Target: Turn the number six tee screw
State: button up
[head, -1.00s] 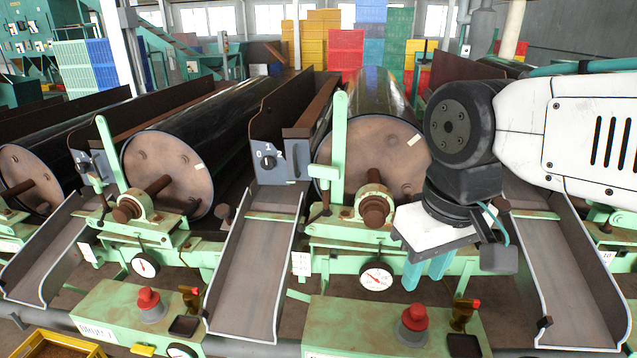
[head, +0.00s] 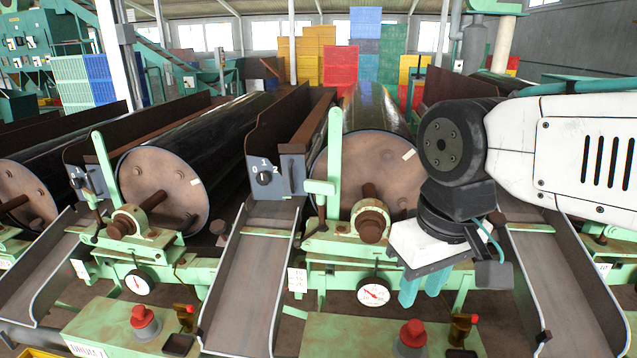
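My gripper (head: 423,290) has two teal fingers pointing down, with a narrow gap between them and nothing seen in it. It hangs right of the white dial gauge (head: 373,292), in front of the middle drum's green frame. A small dark upright tee screw (head: 321,217) stands on that frame, left of the rusty shaft end (head: 371,224); the gripper is apart from it, to its right. A similar tee screw (head: 97,224) stands by the left drum. I cannot read which one is number six; the small white number plate (head: 297,280) is too blurred.
Sloping metal chutes (head: 246,270) run between the drums (head: 163,181). A green control box with a red button (head: 413,333) stands low in front. A green upright post (head: 333,150) and a grey 0-1-2 switch plate (head: 275,177) rise left of the middle drum.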

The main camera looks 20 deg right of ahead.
aim_at(321, 189)
jog(key=k, duration=0.6)
jog(key=u, duration=0.55)
jog(key=i, duration=1.1)
jog(key=u, duration=0.1)
